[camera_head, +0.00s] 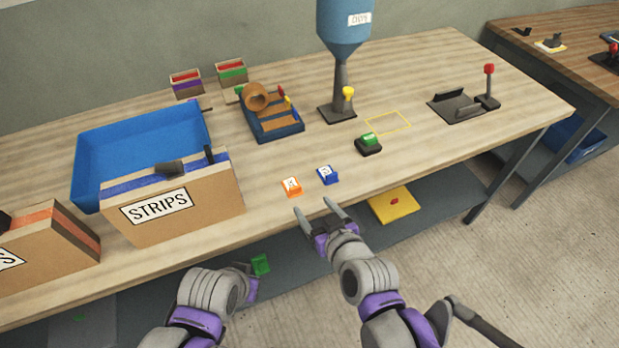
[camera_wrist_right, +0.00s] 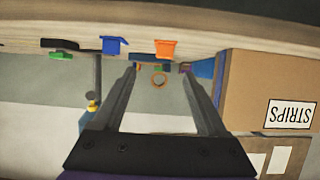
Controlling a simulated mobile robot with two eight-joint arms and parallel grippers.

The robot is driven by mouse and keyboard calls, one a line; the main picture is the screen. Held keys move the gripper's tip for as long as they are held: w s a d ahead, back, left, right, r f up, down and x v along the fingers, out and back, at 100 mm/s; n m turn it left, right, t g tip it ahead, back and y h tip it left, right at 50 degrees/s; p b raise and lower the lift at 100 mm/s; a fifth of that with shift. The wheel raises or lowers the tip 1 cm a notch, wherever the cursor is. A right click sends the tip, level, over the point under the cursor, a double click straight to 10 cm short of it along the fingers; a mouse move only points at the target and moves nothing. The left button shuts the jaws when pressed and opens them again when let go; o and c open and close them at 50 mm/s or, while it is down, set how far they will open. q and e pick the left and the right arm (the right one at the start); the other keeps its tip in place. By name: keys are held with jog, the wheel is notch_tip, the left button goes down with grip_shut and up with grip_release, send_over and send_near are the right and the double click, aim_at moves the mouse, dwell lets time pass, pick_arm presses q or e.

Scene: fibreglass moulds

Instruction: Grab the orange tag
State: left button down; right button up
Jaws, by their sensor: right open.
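The orange tag (camera_head: 291,187) with a white label stands near the front edge of the workbench. A blue tag (camera_head: 327,175) stands just to its right. My right gripper (camera_head: 315,206) is open and empty, just in front of the two tags and apart from them. In the right wrist view, which looks upside down, the orange tag (camera_wrist_right: 166,49) appears beyond the open fingers (camera_wrist_right: 158,72), with the blue tag (camera_wrist_right: 113,45) to its left. My left gripper (camera_head: 252,280) is low in front of the bench by a small green piece (camera_head: 260,265); its fingers are not clear.
A cardboard STRIPS box (camera_head: 187,208) stands left of the orange tag, before a blue tray (camera_head: 90,150). A blue tool caddy (camera_head: 266,134) is behind. A black block with a green top (camera_head: 368,144) sits to the right. The bench's front edge lies close to the right gripper.

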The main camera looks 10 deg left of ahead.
aim_at(296, 188)
jog(key=x, duration=0.2)
jog(key=b+x, duration=0.1)
jog(key=x, duration=0.2)
jog(key=shift+w+a+r, duration=0.1)
jog(key=shift+w+a, duration=0.05)
jog(key=shift+a, duration=0.25)
jog(key=shift+x, duration=3)
jog(key=shift+a, duration=0.15)
grip_shut()
